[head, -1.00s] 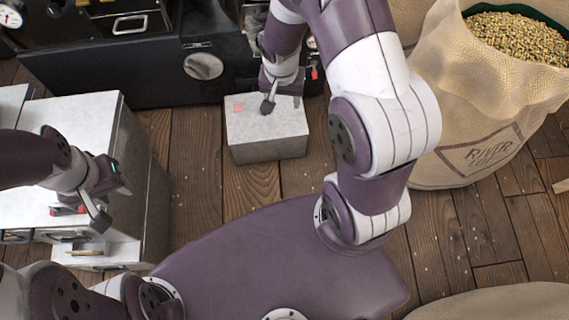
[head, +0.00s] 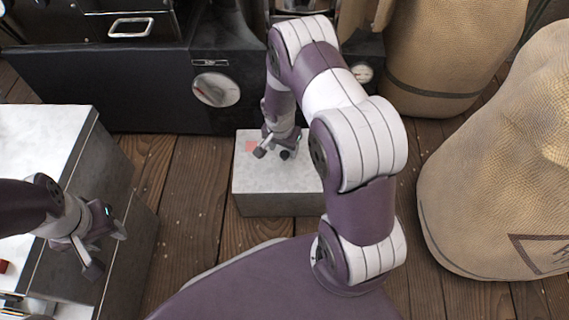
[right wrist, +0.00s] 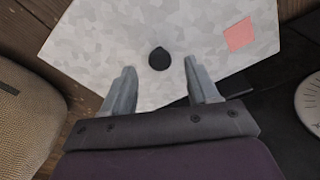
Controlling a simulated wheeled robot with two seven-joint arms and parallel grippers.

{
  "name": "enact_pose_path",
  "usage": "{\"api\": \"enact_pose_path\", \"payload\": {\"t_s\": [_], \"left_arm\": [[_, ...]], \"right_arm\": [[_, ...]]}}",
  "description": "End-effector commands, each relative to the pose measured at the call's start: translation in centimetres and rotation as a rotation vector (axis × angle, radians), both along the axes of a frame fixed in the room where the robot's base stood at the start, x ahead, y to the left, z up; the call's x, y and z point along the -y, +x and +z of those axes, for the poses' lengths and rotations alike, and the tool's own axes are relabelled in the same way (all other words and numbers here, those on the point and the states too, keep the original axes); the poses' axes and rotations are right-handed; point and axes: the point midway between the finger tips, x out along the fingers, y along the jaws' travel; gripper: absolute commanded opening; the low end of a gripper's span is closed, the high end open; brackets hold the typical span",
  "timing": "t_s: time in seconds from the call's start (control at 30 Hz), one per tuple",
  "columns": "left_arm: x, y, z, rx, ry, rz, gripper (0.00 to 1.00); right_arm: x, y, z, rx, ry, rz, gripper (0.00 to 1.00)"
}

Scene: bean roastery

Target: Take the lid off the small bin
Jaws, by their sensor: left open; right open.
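The small bin (head: 275,203) is a grey box on the plank floor, in front of the dark machine. Its pale mottled lid (head: 262,178) is on top, with a pink square (head: 251,146) and a small black knob (head: 285,155). In the right wrist view the lid (right wrist: 110,40) fills the upper middle, with the knob (right wrist: 159,59) just beyond and between my fingertips. My right gripper (head: 272,152) is open and empty over the lid, beside the knob; it also shows in the right wrist view (right wrist: 160,78). My left gripper (head: 106,248) is open and empty at the left.
A pale-topped cabinet (head: 40,135) stands at the left, by my left gripper. A dark machine (head: 110,85) with a round gauge blocks the back. Burlap sacks stand at the right (head: 500,170) and back right (head: 440,60). Plank floor is free around the bin.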

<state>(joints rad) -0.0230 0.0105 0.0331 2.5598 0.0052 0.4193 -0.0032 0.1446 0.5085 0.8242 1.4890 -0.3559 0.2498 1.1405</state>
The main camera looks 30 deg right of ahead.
Motion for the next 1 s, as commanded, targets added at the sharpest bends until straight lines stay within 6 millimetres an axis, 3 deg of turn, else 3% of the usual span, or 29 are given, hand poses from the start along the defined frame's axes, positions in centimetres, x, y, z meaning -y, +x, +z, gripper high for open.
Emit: {"api": "enact_pose_path", "payload": {"t_s": [0.03,0.1,0.33,0.37,0.5,0.53,0.83,1.0], "left_arm": [[0.0,0.0,-1.9,-0.001,0.000,0.000,0.43],[0.0,0.0,-2.6,-0.001,0.000,0.000,0.43],[0.0,0.0,-2.3,-0.001,0.000,0.000,0.43],[0.0,0.0,-2.3,-0.001,0.000,0.000,0.43],[0.0,0.0,-2.3,-0.001,0.000,0.000,0.43],[0.0,0.0,-2.3,-0.001,0.000,0.000,0.43],[0.0,0.0,-2.2,-0.001,0.000,0.000,0.43],[0.0,0.0,-0.8,-0.001,0.000,0.000,0.43]], "right_arm": [[0.3,0.2,-2.1,-0.001,0.000,-0.002,0.59],[0.4,0.2,-3.2,-0.001,0.000,0.000,0.59],[0.5,0.3,-3.1,0.000,0.000,0.000,0.59],[0.5,0.3,-3.1,0.000,0.000,0.000,0.53],[0.5,0.3,-3.1,0.000,0.000,0.000,0.07],[0.5,0.3,-3.1,0.000,0.000,0.000,0.00],[0.5,0.3,-2.9,0.000,0.000,0.000,0.00],[0.5,0.4,-1.2,0.000,-0.001,0.001,0.00]]}}
